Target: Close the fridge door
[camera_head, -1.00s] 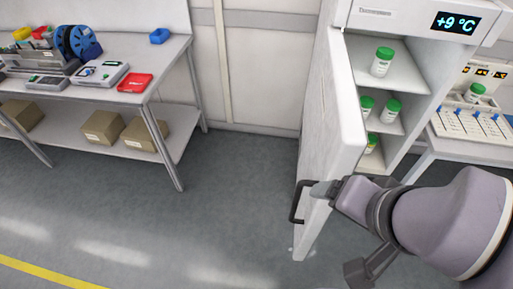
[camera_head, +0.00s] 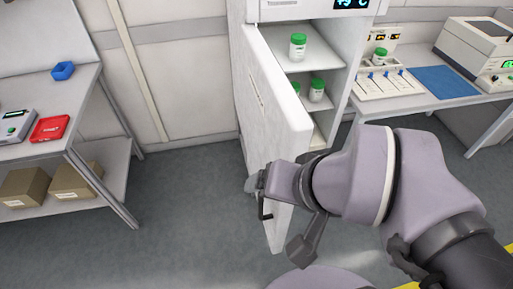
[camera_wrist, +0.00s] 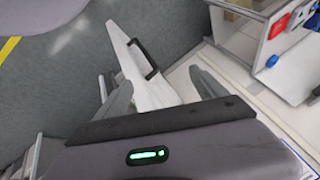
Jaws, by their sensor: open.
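The white fridge (camera_head: 338,60) stands at the back, with white-bodied, green-capped jars on its shelves. Its door (camera_head: 272,120) is open and swung out toward me. The door's black handle (camera_head: 262,207) is partly hidden behind my gripper in the head view. My gripper (camera_head: 254,182) is beside the door's outer face near the handle. In the wrist view the door (camera_wrist: 133,62) and the handle (camera_wrist: 144,57) lie beyond the two spread fingers of my gripper (camera_wrist: 157,88). The gripper is open, with the handle apart from both fingers.
A bench (camera_head: 100,92) with a red tray (camera_head: 50,127) and a blue bin (camera_head: 63,71) stands on the left, boxes on its lower shelf. A right-hand table carries a blue mat (camera_head: 444,81) and an instrument (camera_head: 484,52). The floor (camera_head: 180,215) left of the door is clear.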

